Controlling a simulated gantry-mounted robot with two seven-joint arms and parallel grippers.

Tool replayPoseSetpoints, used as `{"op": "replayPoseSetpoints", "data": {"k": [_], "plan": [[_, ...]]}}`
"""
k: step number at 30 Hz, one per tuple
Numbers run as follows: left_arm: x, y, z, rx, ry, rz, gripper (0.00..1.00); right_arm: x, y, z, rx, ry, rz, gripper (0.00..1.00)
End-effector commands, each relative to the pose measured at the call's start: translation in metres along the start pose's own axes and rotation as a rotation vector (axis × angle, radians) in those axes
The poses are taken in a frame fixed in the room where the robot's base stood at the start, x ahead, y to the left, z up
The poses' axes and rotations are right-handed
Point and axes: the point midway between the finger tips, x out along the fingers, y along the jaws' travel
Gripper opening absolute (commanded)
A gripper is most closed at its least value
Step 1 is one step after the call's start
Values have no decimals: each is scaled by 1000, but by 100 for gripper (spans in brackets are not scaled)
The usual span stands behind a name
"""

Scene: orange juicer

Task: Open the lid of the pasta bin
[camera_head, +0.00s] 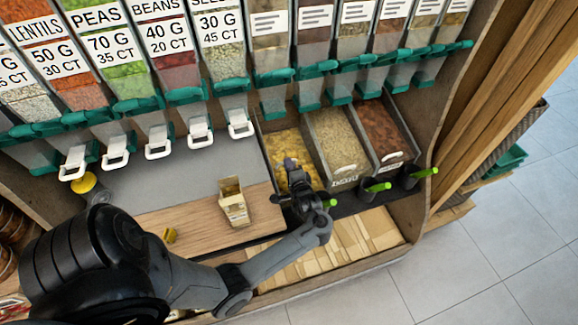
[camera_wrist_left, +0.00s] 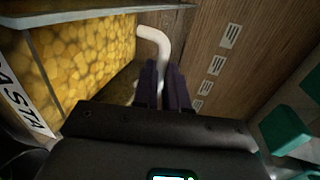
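The pasta bin (camera_head: 282,146) is full of yellow pasta and is the leftmost of three bins in the head view. In the left wrist view the pasta bin (camera_wrist_left: 88,60) fills the upper left, its label part cut off. A pale bent handle (camera_wrist_left: 150,36) stands at its right edge. My left gripper (camera_head: 293,168) is at the front of the bin in the head view and hides part of it. In the wrist view the left gripper's dark fingers (camera_wrist_left: 165,70) are close together, with the lower end of the handle between them. My right gripper is not in view.
Two more bins, one tan (camera_head: 335,137) and one brown (camera_head: 384,128), stand to the right, with green-handled scoops (camera_head: 377,187) in front. A small carton (camera_head: 233,203) stands on the wooden counter (camera_head: 200,219). Dispensers with white levers (camera_head: 199,130) hang above.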

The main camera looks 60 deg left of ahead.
Motion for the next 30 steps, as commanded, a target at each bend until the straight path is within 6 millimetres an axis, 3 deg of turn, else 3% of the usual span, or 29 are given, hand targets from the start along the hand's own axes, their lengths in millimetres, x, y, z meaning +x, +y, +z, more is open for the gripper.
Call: {"op": "replayPoseSetpoints", "data": {"k": [11,21,28,29,30], "plan": [[1,0,0,0,0,1,0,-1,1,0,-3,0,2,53],[36,-20,0,2,0,1,0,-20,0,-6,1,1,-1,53],[36,-18,0,0,0,1,0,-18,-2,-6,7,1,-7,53],[36,-18,0,0,0,1,15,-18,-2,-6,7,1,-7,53],[36,-18,0,0,0,1,22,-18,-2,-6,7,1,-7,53]]}}
